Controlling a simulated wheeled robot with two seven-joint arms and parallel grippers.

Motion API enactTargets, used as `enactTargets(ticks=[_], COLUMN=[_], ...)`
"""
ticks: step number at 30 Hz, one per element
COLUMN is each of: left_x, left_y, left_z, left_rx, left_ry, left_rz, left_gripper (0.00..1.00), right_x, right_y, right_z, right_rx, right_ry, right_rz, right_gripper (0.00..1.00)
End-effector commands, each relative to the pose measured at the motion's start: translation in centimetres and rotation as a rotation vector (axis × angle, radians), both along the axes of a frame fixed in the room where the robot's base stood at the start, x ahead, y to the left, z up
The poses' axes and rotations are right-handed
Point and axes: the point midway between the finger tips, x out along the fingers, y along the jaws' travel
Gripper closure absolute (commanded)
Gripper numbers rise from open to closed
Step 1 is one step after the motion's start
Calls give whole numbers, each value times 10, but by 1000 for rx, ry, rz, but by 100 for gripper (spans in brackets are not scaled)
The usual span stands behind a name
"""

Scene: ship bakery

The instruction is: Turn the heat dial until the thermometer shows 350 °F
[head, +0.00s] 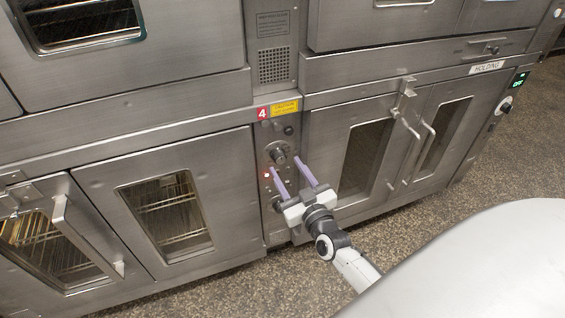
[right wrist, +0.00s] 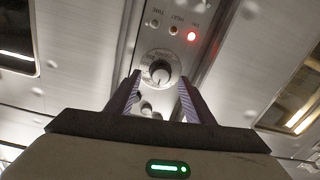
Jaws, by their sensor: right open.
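A round heat dial with a pale marked ring and a dark knob stands on the narrow control column; I see it in the head view (head: 278,156) and in the right wrist view (right wrist: 160,68). My right gripper (head: 284,163) is open, its two purple fingers pointing at the column by the dial. In the right wrist view the knob shows between the fingertips (right wrist: 160,79), and I see no clear contact. I cannot read the dial's setting. I cannot make out a thermometer on this column. My left gripper is out of view.
A red lamp (right wrist: 191,36) is lit on the column, beside smaller dark buttons. A second knob (right wrist: 147,108) shows between the fingers. Oven doors with handles flank the column. A small green display (head: 517,85) is at the right, too small to read. Speckled floor lies in front.

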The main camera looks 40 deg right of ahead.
Motion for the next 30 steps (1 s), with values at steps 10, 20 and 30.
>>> enactTargets(ticks=[10, 20, 30], left_x=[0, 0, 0], left_y=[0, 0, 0], left_z=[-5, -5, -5], left_rx=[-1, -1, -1], left_ry=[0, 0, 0], left_rz=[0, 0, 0], left_gripper=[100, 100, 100], right_x=[36, 37, 37], right_y=[-6, -7, -6], right_z=[0, 0, 0], right_rx=[0, 0, 1], right_ry=[0, 1, 1], right_rz=[2, 2, 3], right_gripper=[52, 62, 91])
